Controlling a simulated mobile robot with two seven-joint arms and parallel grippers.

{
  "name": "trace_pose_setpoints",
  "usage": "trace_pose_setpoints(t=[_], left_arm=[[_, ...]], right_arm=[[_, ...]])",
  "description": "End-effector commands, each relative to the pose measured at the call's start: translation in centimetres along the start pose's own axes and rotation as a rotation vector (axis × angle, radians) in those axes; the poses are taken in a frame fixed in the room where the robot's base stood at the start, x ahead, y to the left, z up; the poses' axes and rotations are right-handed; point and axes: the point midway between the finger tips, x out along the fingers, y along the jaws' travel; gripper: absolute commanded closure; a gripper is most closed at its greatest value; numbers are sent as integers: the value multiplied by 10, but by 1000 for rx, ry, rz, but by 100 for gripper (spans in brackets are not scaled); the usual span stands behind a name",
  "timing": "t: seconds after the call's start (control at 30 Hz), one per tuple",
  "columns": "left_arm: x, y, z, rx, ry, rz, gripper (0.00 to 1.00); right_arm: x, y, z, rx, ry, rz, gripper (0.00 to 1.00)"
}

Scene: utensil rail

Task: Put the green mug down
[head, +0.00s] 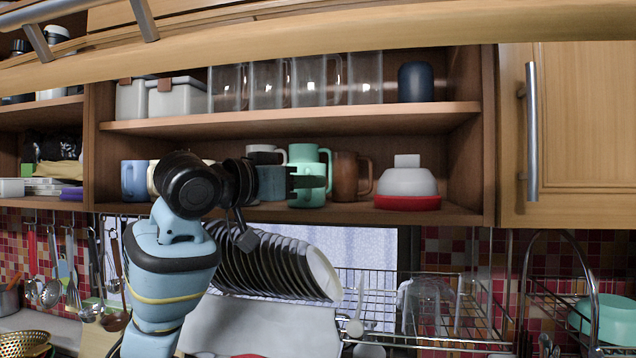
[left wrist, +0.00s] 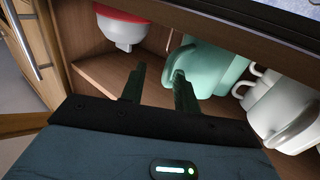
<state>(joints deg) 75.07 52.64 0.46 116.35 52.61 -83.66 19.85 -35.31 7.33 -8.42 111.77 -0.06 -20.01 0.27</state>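The green mug (head: 308,198) is on the lower shelf of the open cabinet, with a matching green part showing above it. In the left wrist view the green mug (left wrist: 215,65) is just beyond and to the right of the fingers. My left gripper (head: 305,182) reaches in front of the mug and hides its middle in the head view. In the left wrist view the gripper's two fingers (left wrist: 156,82) stand apart with nothing visible between them. The right finger overlaps the mug's edge; I cannot tell whether it touches. My right gripper is not in view.
A brown mug (head: 347,178) stands right of the green mug, then a white-and-red container (head: 407,184). A blue mug (head: 134,180) is further left. White mugs (left wrist: 280,108) are close by. The upper shelf (head: 300,118) limits height. A plate rack (head: 275,265) hangs below.

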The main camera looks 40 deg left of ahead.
Motion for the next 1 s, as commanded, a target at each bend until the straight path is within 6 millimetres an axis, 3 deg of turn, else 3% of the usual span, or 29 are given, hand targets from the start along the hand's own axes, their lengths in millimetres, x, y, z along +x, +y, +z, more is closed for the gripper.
trace_pose_setpoints(t=[0.2, 0.4, 1.0], left_arm=[[-44, 0, 0, 2, 0, -3, 69], [-70, 0, 0, 1, 0, -2, 69], [-78, 0, 0, 1, 1, 0, 69]], right_arm=[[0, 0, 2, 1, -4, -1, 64], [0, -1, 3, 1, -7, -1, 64], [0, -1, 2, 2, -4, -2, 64]])
